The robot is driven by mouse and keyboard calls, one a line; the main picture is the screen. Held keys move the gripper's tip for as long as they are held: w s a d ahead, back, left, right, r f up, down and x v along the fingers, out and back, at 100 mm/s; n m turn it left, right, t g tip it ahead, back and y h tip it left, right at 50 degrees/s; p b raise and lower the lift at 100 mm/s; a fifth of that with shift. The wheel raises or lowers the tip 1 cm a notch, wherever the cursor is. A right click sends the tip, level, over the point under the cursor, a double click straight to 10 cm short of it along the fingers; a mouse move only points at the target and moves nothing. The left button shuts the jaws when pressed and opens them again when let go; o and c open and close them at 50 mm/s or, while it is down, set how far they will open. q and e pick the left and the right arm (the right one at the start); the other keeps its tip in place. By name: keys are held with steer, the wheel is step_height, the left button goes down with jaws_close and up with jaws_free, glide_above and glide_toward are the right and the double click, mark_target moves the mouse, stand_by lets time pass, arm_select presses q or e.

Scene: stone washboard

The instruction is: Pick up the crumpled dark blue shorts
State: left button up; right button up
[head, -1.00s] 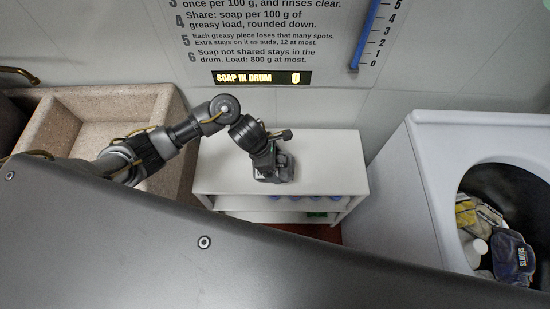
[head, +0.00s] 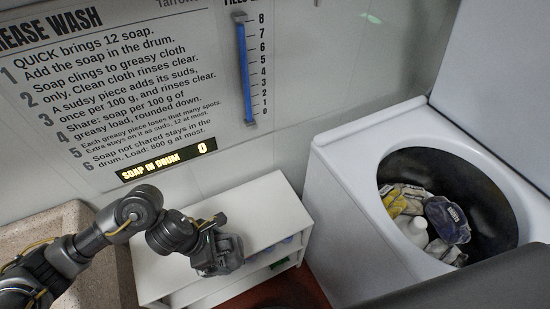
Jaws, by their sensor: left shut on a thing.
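The crumpled dark blue shorts (head: 447,220) lie in the dark drum of the white washer at the right, with a pale printed label on them. My left gripper (head: 222,256) is over the white shelf unit, well left of the drum and apart from the shorts. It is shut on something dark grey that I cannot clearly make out. My right gripper is not in view.
The washer's raised rim (head: 361,178) surrounds the drum opening. The white shelf unit (head: 262,205) stands left of the washer, its visible top bare. A stone basin (head: 60,222) is at the lower left. A wall sign (head: 120,85) reads SOAP IN DRUM 0.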

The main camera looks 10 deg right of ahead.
arm_select(q)
steer(key=w+a+r+m+g, duration=0.1)
steer(key=w+a+r+m, duration=0.1)
steer(key=r, duration=0.5)
steer(key=w+a+r+m+g, duration=0.1)
steer(key=w+a+r+m, duration=0.2)
steer(key=a+r, duration=0.4)
steer(key=w+a+r+m+g+y, duration=0.1)
steer(key=w+a+r+m, duration=0.2)
steer(key=r, duration=0.4)
steer(key=shift+w+a+m, duration=0.25)
steer(key=shift+a+m, duration=0.15)
steer(key=shift+a, duration=0.5)
